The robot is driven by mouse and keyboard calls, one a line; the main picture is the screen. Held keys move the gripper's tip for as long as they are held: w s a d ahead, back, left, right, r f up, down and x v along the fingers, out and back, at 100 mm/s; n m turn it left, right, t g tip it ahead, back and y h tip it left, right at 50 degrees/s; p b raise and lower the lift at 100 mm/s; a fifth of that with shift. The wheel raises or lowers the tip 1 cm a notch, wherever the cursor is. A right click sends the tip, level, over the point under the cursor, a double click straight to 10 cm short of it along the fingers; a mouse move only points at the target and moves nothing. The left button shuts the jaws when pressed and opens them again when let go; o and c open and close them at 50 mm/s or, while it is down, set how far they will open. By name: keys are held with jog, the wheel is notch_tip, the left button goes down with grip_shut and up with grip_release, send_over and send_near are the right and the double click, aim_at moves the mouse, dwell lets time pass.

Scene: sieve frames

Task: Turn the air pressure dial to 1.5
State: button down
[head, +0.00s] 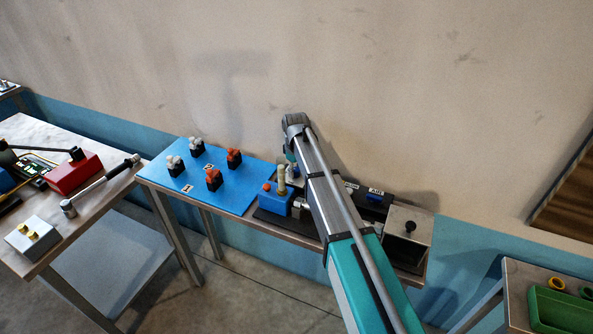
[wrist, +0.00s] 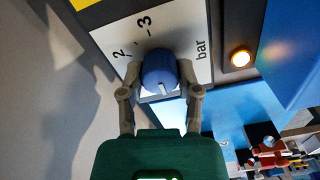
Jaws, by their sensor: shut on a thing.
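The air pressure dial is a round blue knob (wrist: 158,70) on a white scale plate (wrist: 182,32) in the wrist view. The figures 2 and 3 and the word "bar" show on the plate. A pale pointer mark on the knob faces the lower side of the picture, away from the 2 and 3. Any figures there are hidden, so I cannot read the setting. My gripper (wrist: 160,74) is shut on the knob, with one finger on each side.
A lit orange lamp (wrist: 240,57) sits beside the scale plate. A blue block (head: 273,199) stands close by.

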jog(key=shift+m, duration=0.4)
jog(key=m, duration=0.7)
jog(key=shift+m, duration=0.4)
jog(key=m, duration=0.4)
jog(key=shift+w+m, duration=0.1)
jog(key=shift+m, duration=0.2)
jog(key=m, duration=0.4)
jog(key=shift+d+m, duration=0.15)
jog(key=shift+m, duration=0.15)
